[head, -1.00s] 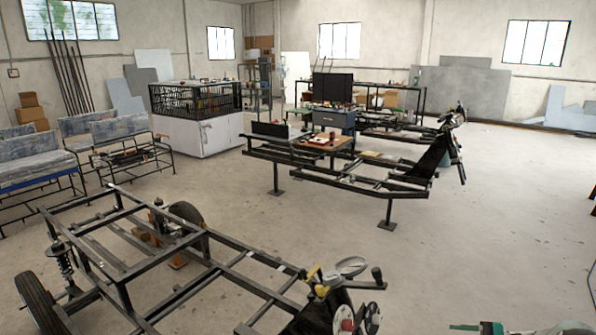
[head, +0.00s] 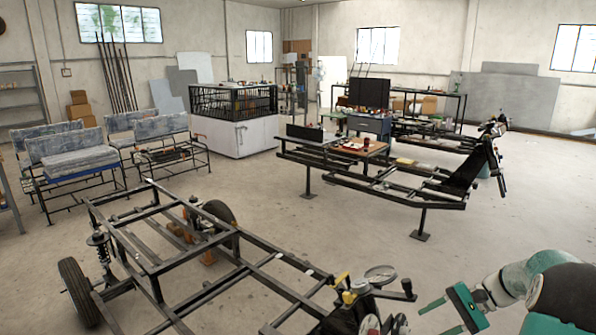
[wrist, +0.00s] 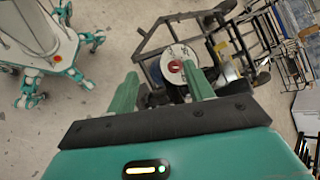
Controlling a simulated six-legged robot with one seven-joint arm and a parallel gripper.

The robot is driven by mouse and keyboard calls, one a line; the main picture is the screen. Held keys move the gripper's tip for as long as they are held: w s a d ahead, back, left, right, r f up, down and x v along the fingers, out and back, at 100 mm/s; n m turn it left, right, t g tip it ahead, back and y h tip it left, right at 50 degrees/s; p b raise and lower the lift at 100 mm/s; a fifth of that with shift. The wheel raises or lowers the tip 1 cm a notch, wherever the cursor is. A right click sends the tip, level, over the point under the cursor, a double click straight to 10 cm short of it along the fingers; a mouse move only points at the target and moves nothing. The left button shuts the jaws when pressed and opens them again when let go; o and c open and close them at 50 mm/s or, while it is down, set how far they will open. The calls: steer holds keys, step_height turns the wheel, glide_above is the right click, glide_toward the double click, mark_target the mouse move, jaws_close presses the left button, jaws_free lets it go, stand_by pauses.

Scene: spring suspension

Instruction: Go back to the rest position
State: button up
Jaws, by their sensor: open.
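My gripper (head: 440,317) is at the lower right of the head view, its green fingers apart and pointing left, with nothing seen between them. The wrist view shows my gripper (wrist: 158,74) with two green fingers spread. Beyond them is a white disc with a red centre (wrist: 176,66) at the end of a black metal frame. The vehicle frame (head: 150,262) stands in the foreground of the head view. A spring suspension (head: 98,255) is upright beside its left wheel. The gripper is right of the frame's handlebar end; I cannot tell the gap.
A second vehicle frame (head: 375,190) on stands holds a small wooden board with items. A white cabinet with a black cage (head: 235,135) and worn benches (head: 75,160) stand behind. Open concrete floor (head: 530,220) lies to the right. My own legs show in the wrist view.

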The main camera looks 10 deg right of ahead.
steer(key=s+a+r+n+h, duration=0.3)
steer(key=a+r, duration=0.1)
steer(key=a, duration=0.4)
steer(key=s+a+r+n+h, duration=0.25)
steer(key=a+r, duration=0.25)
steer(key=a, duration=0.3)
steer(key=s+a+r+n+h, duration=0.2)
steer(key=s+a+r+h, duration=0.15)
steer(key=a, duration=0.45)
steer(key=s+a+r+n+t+h, duration=0.1)
steer(key=s+a+r+n+t, duration=0.1)
steer(key=s, duration=0.5)
steer(key=a+n+t, duration=0.1)
steer(key=a+n, duration=0.1)
steer(key=a, duration=0.1)
steer(key=shift+a, duration=0.2)
steer(key=shift+d, duration=0.1)
